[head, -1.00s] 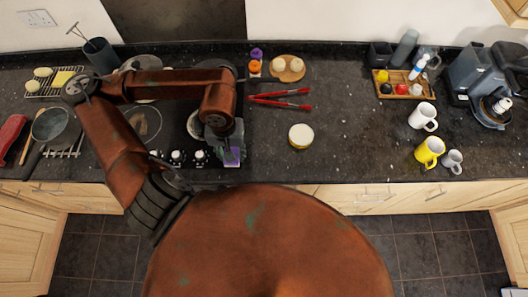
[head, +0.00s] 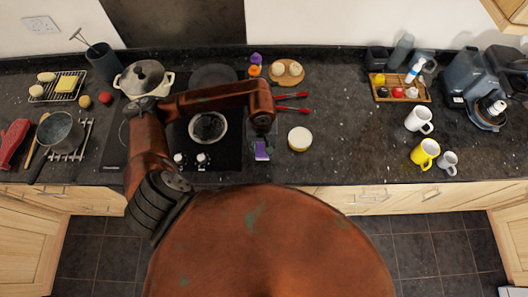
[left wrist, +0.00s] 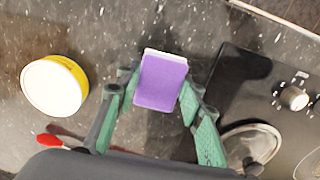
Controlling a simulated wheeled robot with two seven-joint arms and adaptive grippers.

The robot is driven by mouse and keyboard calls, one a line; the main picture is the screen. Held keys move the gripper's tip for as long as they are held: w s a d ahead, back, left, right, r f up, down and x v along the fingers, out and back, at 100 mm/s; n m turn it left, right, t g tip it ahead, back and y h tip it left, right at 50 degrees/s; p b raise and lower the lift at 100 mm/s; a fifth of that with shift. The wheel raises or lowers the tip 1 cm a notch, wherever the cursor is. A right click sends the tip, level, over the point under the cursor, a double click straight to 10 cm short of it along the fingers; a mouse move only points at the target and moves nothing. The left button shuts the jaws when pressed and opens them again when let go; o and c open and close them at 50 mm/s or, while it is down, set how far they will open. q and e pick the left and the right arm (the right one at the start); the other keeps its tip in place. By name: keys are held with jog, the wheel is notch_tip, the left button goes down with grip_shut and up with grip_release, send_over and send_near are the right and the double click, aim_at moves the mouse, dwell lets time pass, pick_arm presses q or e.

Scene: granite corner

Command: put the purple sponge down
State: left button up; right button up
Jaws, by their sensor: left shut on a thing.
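The purple sponge (head: 262,150) is between the fingers of my left gripper (head: 262,136), near the front of the dark counter, just right of the black hob. The left wrist view shows the sponge (left wrist: 162,82), with a pale layer along one edge. The green-padded fingers of my left gripper (left wrist: 158,92) close on its two sides. I cannot tell whether the sponge touches the counter or hangs a little above it. My right gripper is not in view.
A round cream-topped tub with a yellow side (head: 299,138) stands close to the right of the sponge. The hob (head: 222,158) with knobs lies to the left. Red-handled utensils (head: 292,96) lie behind. The counter is clear between the tub and the mugs (head: 424,153).

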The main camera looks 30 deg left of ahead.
aim_at(264, 153)
pick_arm(q)
jog(key=f, duration=0.1)
jog(key=f+p, duration=0.1)
jog(key=f, duration=0.1)
jog(key=shift+w+d+f, duration=0.1)
jog(key=shift+w+d, duration=0.05)
jog(key=shift+w, duration=0.2)
jog(key=shift+f, duration=0.45)
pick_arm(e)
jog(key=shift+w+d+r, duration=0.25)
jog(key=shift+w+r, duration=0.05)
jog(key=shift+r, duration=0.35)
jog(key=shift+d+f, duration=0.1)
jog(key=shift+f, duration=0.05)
pick_arm(q)
jog(key=shift+f, duration=0.2)
jog(key=o, duration=1.2)
jog(key=shift+r, duration=0.1)
